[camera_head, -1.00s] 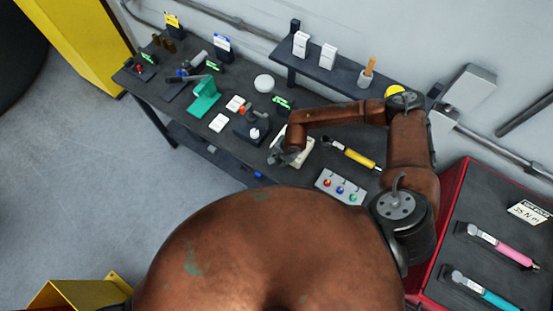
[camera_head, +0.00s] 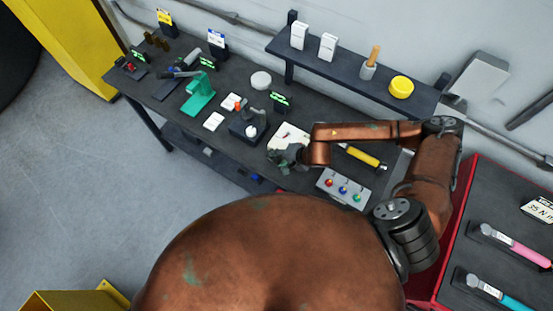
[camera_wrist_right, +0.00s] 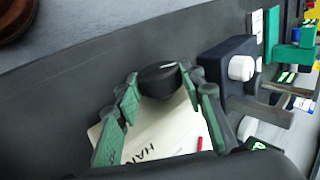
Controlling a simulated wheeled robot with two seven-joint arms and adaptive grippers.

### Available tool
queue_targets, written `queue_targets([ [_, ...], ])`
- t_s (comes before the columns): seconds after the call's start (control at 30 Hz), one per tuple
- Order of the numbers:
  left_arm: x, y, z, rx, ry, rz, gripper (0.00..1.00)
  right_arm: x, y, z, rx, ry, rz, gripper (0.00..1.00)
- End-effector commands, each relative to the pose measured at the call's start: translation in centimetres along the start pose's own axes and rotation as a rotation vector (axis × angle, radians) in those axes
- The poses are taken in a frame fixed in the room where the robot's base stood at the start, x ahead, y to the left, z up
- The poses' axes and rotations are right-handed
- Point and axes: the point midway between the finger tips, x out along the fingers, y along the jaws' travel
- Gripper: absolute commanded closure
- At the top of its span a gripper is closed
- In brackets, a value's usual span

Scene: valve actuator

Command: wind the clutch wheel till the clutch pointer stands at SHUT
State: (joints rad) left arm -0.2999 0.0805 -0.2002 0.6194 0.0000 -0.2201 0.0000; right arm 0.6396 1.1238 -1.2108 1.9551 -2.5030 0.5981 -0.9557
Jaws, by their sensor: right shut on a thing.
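My right gripper (camera_head: 287,157) is at the front edge of a cream panel (camera_head: 293,132) on the bench. In the right wrist view its green-padded fingers (camera_wrist_right: 163,82) stand on either side of a dark round wheel (camera_wrist_right: 160,78) with a white line on top, and they are shut on it. This looks like the clutch wheel. The cream panel (camera_wrist_right: 165,133) shows beside the wheel, with black letters starting "HAN" and a red mark (camera_wrist_right: 199,144). The word SHUT and the pointer's reading cannot be made out. My left gripper is not in view.
A dark box with a white knob (camera_head: 250,131) stands left of the panel, with a green press-like stand (camera_head: 198,95) beyond. A yellow-handled tool (camera_head: 362,156) and a button box (camera_head: 343,188) lie to the right. A shelf (camera_head: 352,78) runs behind.

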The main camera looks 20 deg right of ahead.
Motion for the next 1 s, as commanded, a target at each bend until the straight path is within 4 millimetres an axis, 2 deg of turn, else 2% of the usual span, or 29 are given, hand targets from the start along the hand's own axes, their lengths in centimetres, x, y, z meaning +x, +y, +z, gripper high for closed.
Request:
queue_targets([
  [0.17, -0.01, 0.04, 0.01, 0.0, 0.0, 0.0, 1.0, 0.03, 0.11, 0.3, 0.001, -0.005, 0.002, 0.88],
  [0.2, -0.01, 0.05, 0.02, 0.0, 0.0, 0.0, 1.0, 0.03, 0.12, 0.3, 0.001, -0.005, 0.002, 0.61],
  [0.43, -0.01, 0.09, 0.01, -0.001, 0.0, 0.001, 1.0, 0.02, 0.08, 0.15, 0.0, -0.003, 0.002, 0.46],
  [1.0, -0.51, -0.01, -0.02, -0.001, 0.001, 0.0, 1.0, -0.08, -0.11, 0.01, 0.0, 0.0, 0.015, 0.46],
])
